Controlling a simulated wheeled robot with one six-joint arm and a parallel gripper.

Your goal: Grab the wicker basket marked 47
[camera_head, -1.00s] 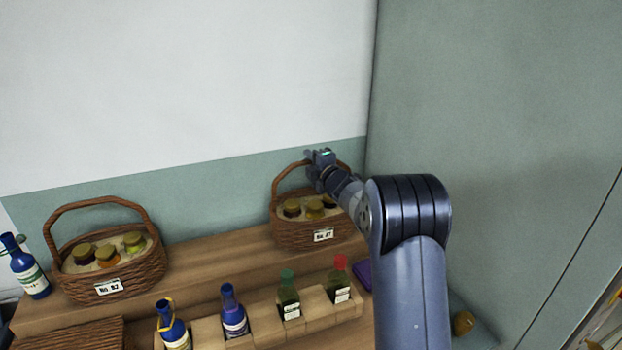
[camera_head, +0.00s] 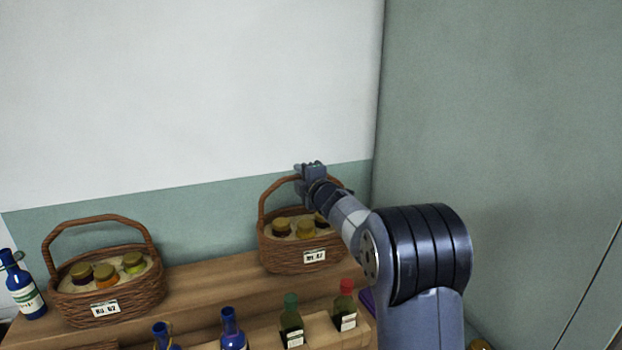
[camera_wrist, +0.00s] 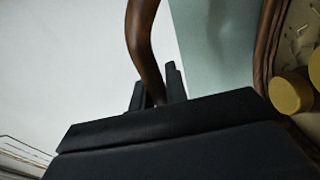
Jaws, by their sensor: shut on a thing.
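The wicker basket marked 47 (camera_head: 290,258) is on the right of the head view, with a tag (camera_head: 314,256) on its front and several lidded jars (camera_head: 305,229) inside. The tag's print is small and blurred but seems to end in 47. My gripper (camera_head: 307,172) is shut on the top of its arched handle. In the wrist view the brown handle (camera_wrist: 143,50) passes between the two dark fingers (camera_wrist: 158,90). The basket hangs upright, and whether its base touches the shelf is hard to tell.
A similar basket (camera_head: 140,295) with a different tag stands at left, beside a blue bottle (camera_head: 24,290). Several bottles, including a green-capped one (camera_head: 291,322) and a red-capped one (camera_head: 346,310), stand in front on the wooden shelf (camera_head: 210,285). Walls close off the back and right.

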